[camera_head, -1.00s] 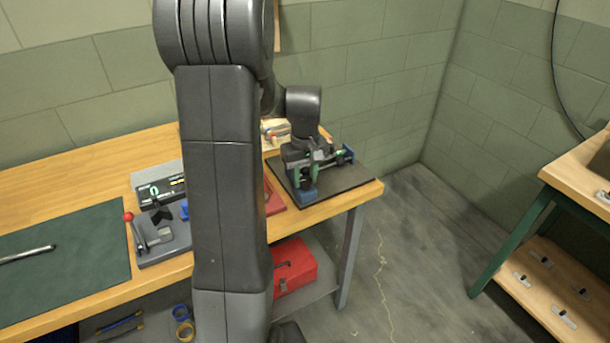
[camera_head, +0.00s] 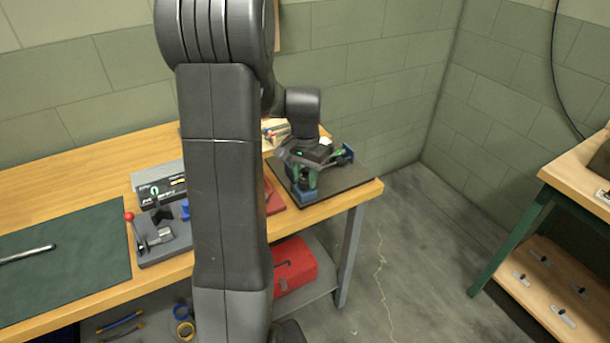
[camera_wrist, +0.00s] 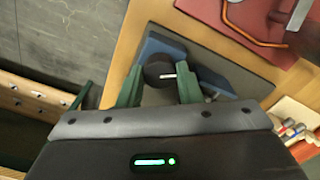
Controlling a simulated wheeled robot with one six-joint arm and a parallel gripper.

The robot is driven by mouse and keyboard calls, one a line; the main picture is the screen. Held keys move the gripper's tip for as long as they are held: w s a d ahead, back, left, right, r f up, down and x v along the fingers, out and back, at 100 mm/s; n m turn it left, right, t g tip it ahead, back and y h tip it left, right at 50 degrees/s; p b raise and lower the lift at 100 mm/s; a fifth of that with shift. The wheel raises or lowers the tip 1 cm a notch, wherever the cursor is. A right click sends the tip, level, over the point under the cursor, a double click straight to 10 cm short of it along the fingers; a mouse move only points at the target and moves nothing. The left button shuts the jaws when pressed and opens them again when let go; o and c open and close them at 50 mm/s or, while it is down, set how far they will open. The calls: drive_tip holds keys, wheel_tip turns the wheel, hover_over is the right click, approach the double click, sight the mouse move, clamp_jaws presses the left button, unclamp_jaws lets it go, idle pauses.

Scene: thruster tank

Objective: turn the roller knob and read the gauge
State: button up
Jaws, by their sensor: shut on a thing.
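My gripper hides most of the roller. I cannot make out a gauge face or a reading.
The device stands on a dark mat (camera_head: 345,188) near the wooden table's right edge. A red board (camera_head: 273,198) lies to its left. A lever fixture with a red ball (camera_head: 129,216) stands further left. Open floor (camera_head: 400,250) separates the table from a bench at right.

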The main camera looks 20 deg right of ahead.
sight(305, 179)
drive_tip(key=m, duration=0.3)
drive_tip(key=shift+m, duration=2.3)
drive_tip(key=o, duration=1)
wheel_tip(305, 179, up, 14)
drive_tip(key=shift+f, duration=0.1)
wheel_tip(305, 179, down, 14)
drive_tip(key=shift+r, duration=0.1)
